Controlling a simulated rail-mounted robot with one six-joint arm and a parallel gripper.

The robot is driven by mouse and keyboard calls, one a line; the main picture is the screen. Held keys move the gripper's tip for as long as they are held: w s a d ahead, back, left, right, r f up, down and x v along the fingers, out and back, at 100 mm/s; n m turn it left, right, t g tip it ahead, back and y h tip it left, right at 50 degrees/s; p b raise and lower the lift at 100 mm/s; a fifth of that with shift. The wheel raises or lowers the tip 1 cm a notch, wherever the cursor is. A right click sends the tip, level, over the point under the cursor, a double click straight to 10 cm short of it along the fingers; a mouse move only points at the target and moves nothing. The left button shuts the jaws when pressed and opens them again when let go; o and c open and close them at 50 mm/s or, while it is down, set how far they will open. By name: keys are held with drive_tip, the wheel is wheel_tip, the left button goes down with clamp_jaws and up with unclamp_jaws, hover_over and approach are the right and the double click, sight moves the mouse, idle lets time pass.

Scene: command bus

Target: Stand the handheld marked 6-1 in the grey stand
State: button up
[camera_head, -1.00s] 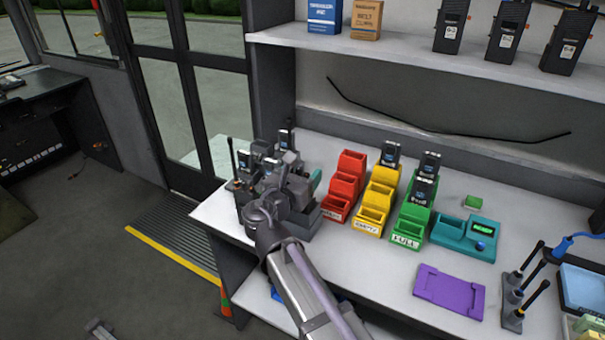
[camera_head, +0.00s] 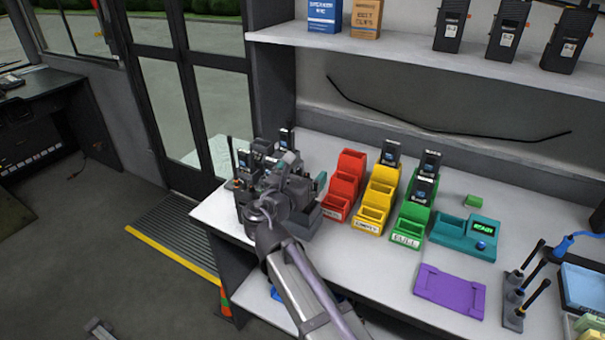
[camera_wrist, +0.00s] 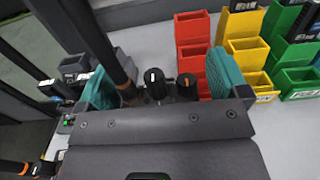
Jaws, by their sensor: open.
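My gripper (camera_wrist: 162,84) is open, its two teal fingertips apart. Between them, in the wrist view, shows the top of a dark handheld with an antenna, a black knob (camera_wrist: 155,82) and an orange-ringed knob (camera_wrist: 187,86). I cannot read its marking. In the head view my gripper (camera_head: 296,170) is over the group at the bench's left end and hides much of it. A dark grey stand (camera_head: 311,222) shows partly there beside my wrist. Another handheld (camera_head: 244,165) stands at the group's left side. Three handhelds (camera_head: 508,30) stand on the shelf; their labels are too small to read surely.
Red (camera_head: 338,205), yellow (camera_head: 367,223) and green (camera_head: 408,234) stepped bins stand to the right; yellow and green hold dark blocks. Beyond are a teal device (camera_head: 450,234), a purple tray (camera_head: 449,287) and a tool rack (camera_head: 513,298). Bare bench lies before the bins.

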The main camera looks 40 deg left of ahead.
drive_tip(key=s+d, duration=0.1)
drive_tip(key=s, duration=0.9)
drive_tip(key=shift+s+d, duration=0.15)
drive_tip(key=shift+s, duration=0.2)
